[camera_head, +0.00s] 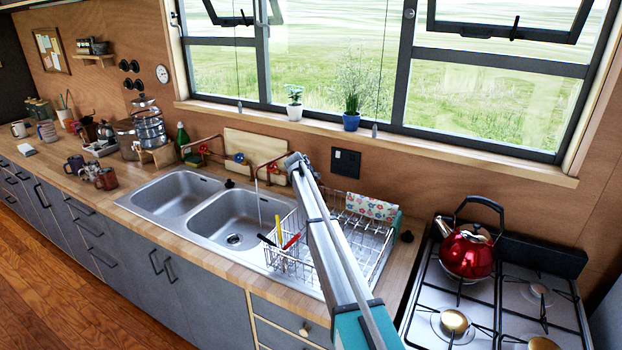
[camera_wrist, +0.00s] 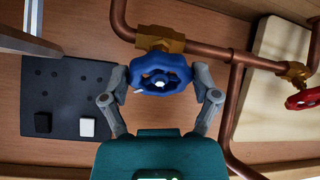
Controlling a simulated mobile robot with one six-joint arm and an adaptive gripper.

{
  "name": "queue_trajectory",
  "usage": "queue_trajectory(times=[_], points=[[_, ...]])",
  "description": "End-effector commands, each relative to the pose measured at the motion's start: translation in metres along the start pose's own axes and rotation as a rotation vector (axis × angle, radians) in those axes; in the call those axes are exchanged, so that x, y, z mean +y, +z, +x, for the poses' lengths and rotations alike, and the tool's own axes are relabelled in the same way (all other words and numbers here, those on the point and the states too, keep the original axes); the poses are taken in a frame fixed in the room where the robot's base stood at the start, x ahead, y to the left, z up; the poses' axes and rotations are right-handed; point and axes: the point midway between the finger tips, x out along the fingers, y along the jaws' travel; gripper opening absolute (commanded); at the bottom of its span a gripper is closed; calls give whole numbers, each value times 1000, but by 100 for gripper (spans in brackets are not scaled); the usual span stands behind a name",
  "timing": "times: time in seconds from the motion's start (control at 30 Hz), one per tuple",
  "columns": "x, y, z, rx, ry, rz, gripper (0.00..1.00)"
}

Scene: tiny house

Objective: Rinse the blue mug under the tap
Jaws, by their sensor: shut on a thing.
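In the wrist view, my gripper (camera_wrist: 162,88) is shut on a blue tap handwheel (camera_wrist: 161,73), which sits on a brass valve of a copper pipe (camera_wrist: 120,20). In the head view, my arm hides this grip. The copper spout (camera_head: 258,175) stands over the right sink basin (camera_head: 222,213), and a thin stream of water (camera_head: 260,208) seems to fall from it. A dark, bluish mug (camera_head: 74,165) stands on the counter left of the sink, away from my gripper. I cannot tell whether it is the blue mug. No mug shows in the visible part of the basins.
A wire dish rack (camera_head: 374,233) with utensils stands right of the basin, partly behind my arm. A red handwheel (camera_wrist: 304,99) is to the right of the held one. A red kettle (camera_head: 467,250) stands on the stove. The left basin (camera_head: 178,193) looks empty.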

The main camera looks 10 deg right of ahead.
Motion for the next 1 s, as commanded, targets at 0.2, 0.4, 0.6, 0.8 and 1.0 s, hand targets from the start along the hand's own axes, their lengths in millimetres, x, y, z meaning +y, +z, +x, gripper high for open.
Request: queue_trajectory(times=[0.2, 0.4, 0.6, 0.8, 1.0], points=[[0, 0, 0, 1, 0, 1, 100], [0, 0, 0, 0, 0, 1, 100], [0, 0, 0, 0, 0, 3, 100], [0, 0, 0, 0, 6, 30, 100], [0, 0, 0, -1, 21, 101, 100]])
